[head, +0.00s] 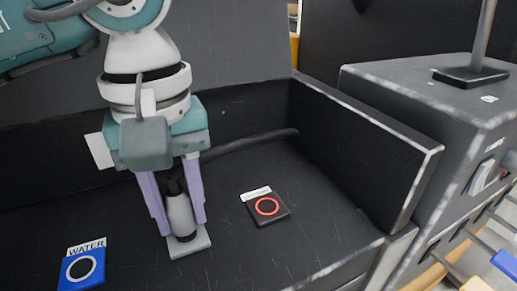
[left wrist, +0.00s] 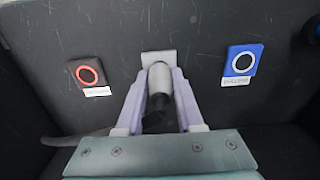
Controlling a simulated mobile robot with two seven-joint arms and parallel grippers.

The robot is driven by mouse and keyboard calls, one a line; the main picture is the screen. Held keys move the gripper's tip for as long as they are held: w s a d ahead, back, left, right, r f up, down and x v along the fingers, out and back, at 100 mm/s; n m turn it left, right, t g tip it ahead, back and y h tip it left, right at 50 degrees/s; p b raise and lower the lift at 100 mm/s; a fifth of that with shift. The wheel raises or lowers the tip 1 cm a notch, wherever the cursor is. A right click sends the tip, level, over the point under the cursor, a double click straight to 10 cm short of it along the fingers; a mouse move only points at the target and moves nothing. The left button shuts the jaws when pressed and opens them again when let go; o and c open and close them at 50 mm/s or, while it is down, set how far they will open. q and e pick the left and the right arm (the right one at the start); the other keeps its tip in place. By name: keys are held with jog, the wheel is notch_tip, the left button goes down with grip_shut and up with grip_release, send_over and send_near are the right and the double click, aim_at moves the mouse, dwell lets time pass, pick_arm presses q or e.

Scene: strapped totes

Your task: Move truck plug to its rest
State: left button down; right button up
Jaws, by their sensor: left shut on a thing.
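My left gripper (head: 184,222) points down and is shut on a grey cylindrical plug (head: 180,213), with one lavender finger on each side. The plug also shows between the fingers in the left wrist view (left wrist: 160,78). Its lower end is at a light grey plate (head: 198,243), which also shows in the left wrist view (left wrist: 158,57). I cannot tell whether plug and plate touch. The plug's dark upper part is partly hidden by the gripper. My right gripper is not in view.
A black pad with a red ring (head: 268,207) lies to the right, its label unreadable. A blue pad labelled WATER (head: 83,269) lies to the left. A dark cable (head: 250,142) runs along the back. A black side wall (head: 365,150) bounds the tray at right.

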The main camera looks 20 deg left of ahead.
aim_at(170, 177)
pick_arm(q)
jog(key=shift+b, duration=0.75)
dwell(2.0)
jog(key=shift+f+b, duration=0.6)
jog(key=shift+b, duration=0.05)
jog(key=c, duration=0.7)
grip_release()
jog(key=shift+o, duration=0.9)
jog(key=shift+r, duration=0.15)
jog(key=shift+o, duration=0.3)
notch_tip(170, 177, up, 10)
jog(key=shift+f, duration=0.15)
